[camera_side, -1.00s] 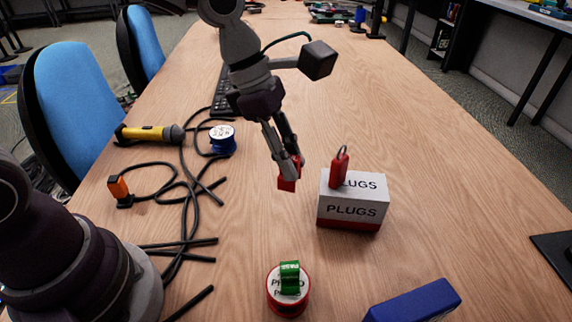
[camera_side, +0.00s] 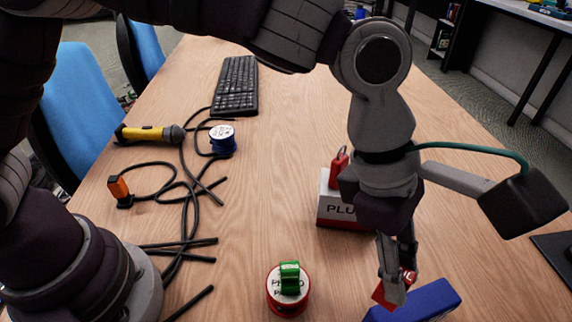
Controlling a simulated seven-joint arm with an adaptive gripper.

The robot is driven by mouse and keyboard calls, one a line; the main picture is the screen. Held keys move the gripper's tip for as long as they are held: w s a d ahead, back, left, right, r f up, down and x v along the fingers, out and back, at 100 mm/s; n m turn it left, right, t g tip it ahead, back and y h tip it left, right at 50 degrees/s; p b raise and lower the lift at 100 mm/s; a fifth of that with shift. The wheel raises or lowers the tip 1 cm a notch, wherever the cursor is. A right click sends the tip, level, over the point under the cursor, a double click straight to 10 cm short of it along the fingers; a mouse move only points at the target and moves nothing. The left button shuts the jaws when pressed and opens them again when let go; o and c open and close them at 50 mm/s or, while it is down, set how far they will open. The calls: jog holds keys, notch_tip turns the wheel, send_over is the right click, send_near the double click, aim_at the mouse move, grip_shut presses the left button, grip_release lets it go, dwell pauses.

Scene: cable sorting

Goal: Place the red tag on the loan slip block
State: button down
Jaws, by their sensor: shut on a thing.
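My gripper (camera_side: 398,283) is shut on a red tag (camera_side: 380,296) with partly visible white lettering. It holds the tag low at the bottom right, over or just beside the left end of a blue block (camera_side: 430,300). I cannot tell whether the tag touches the block. The blue block lies flat; no writing shows on it, so I cannot confirm it is the loan slip block. Its left end is partly hidden by my gripper and the tag.
A white and red PLUGS box (camera_side: 338,211) carries a red item with a loop (camera_side: 340,165); my arm partly covers both. A red-rimmed round pot (camera_side: 288,300) carries a green tag (camera_side: 289,278). Cables (camera_side: 187,205), a blue spool (camera_side: 223,141) and a yellow flashlight (camera_side: 150,133) lie left.

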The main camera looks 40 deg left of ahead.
jog(key=shift+w+d+f, duration=0.2)
jog(key=shift+w+d, duration=0.25)
jog(key=shift+d, duration=0.2)
jog(key=shift+f, duration=1.65)
jog(key=c, duration=1.1)
grip_release()
jog(key=shift+f, duration=0.1)
jog(key=shift+o, duration=0.2)
